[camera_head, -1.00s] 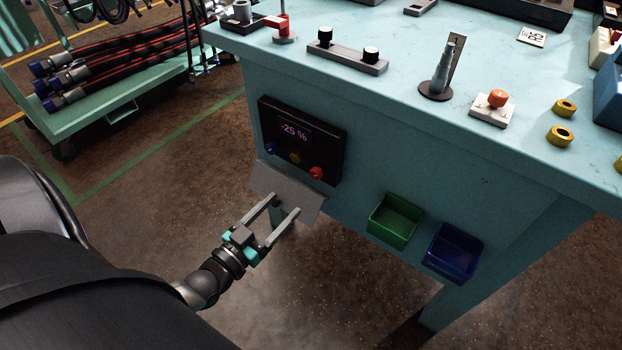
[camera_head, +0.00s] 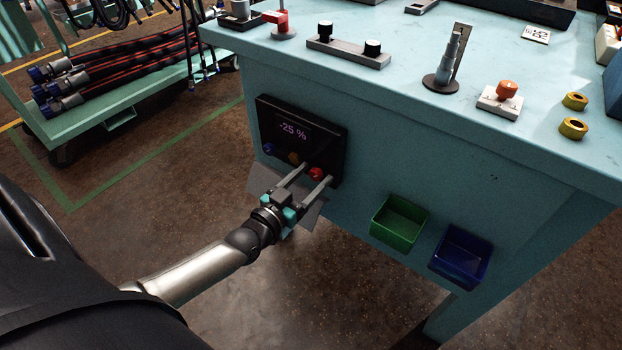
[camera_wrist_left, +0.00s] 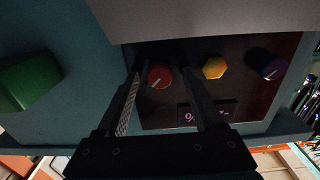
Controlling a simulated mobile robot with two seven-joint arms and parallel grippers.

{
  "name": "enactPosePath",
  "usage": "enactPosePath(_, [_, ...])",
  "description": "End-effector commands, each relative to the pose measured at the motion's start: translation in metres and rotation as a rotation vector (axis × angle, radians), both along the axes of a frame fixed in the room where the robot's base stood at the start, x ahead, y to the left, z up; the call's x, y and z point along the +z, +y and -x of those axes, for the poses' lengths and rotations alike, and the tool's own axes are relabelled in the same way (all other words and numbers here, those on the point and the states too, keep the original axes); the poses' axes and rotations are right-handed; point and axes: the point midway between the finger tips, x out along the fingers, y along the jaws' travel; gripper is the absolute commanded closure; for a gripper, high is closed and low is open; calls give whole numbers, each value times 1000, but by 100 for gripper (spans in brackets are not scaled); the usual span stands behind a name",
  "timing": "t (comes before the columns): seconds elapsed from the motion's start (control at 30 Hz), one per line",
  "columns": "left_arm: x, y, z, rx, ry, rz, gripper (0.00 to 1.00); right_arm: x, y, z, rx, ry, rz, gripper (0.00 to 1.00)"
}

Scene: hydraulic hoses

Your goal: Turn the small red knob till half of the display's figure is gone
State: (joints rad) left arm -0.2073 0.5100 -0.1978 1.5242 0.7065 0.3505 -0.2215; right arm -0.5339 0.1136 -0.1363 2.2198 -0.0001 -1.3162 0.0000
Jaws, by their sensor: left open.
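The small red knob (camera_head: 316,173) is at the lower right of a black panel (camera_head: 331,140) on the bench's front. The panel's display (camera_head: 293,131) reads -25 %. My left gripper (camera_head: 318,174) is open, with its fingers pointing at the panel around the red knob. In the left wrist view the red knob (camera_wrist_left: 160,76), with a pale pointer line, shows between the two open fingers (camera_wrist_left: 155,80). I cannot tell whether the fingers touch it. My right gripper is not in view.
A yellow knob (camera_wrist_left: 215,68) and a blue knob (camera_wrist_left: 270,68) sit beside the red one. A grey plate (camera_head: 262,180) slopes out under the panel. Green (camera_head: 398,222) and blue (camera_head: 460,255) bins hang to the right. Several fittings stand on the bench top (camera_head: 420,105).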

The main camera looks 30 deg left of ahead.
Motion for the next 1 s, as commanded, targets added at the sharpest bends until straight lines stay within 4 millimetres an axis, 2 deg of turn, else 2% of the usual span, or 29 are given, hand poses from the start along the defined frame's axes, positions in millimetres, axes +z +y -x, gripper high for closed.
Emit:
enactPosePath(0.2, [0, 0, 0, 0, 0, 0, 31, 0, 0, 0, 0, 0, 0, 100])
enactPosePath(0.8, [0, 0, 0, 0, 0, 0, 99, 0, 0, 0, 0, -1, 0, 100])
enactPosePath(1.0, [0, 0, 0, 0, 0, 0, 100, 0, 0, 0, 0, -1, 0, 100])
